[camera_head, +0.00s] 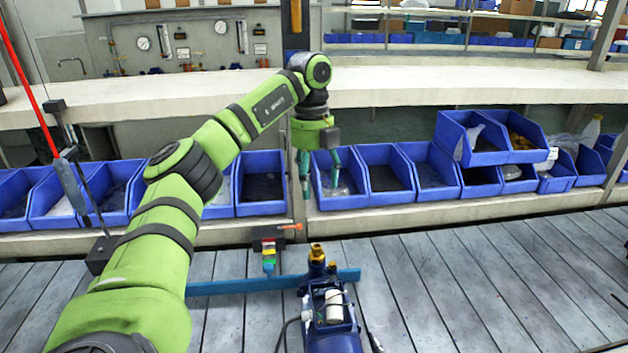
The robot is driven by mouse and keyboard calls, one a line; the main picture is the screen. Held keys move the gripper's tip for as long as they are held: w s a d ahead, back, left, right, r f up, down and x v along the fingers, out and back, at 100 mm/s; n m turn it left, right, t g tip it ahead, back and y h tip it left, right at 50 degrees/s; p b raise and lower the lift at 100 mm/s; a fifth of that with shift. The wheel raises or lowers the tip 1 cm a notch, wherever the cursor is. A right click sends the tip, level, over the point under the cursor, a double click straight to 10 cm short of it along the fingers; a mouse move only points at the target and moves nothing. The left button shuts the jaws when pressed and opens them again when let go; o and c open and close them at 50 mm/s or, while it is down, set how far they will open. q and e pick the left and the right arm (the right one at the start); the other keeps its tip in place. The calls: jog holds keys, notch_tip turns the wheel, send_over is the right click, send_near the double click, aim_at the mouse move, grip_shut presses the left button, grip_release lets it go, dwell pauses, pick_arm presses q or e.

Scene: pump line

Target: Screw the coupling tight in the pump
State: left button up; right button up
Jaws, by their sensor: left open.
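The blue pump (332,335) stands at the bottom centre on the slatted bench, with a white cylinder on its near side. A brass-coloured piece (317,253), which looks like the coupling, sits upright on the pump's top port. I cannot tell how tightly it is seated. My left gripper (320,186) is open and empty. It points down with its teal fingers apart, above and beyond the pump in the picture, in front of the blue bins. The brass piece is clear of the fingers. My right gripper is not in view.
Blue bins (436,180) line the shelf behind the bench, with two stacked higher at the right. A blue bar (240,286) lies across the bench beside the pump. A small holder with coloured parts (268,250) stands left of the pump.

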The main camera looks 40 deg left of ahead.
aim_at(317, 247)
pick_arm(q)
jog(key=f+m, duration=0.3)
jog(key=m, duration=0.1)
jog(key=d+f+m+b, duration=0.1)
jog(key=f+m, duration=0.2)
jog(key=m, duration=0.2)
jog(key=f+m+y+b, duration=0.1)
jog(key=f+m, duration=0.2)
jog(key=m, duration=0.1)
jog(key=shift+s+d+m+t, duration=0.2)
jog(key=shift+s+m+t, duration=0.1)
jog(key=shift+s, duration=0.1)
jog(key=shift+d+f+m+b, duration=0.15)
jog(key=shift+f+m+b, duration=0.2)
jog(key=shift+m, duration=0.35)
jog(key=shift+f+b, duration=2.05)
jog(key=shift+f, duration=0.4)
jog(key=shift+p, duration=0.3)
jog(key=shift+f, duration=0.3)
jog(key=shift+f+b, duration=0.5)
jog(key=shift+f, duration=0.15)
jog(key=shift+r, duration=0.1)
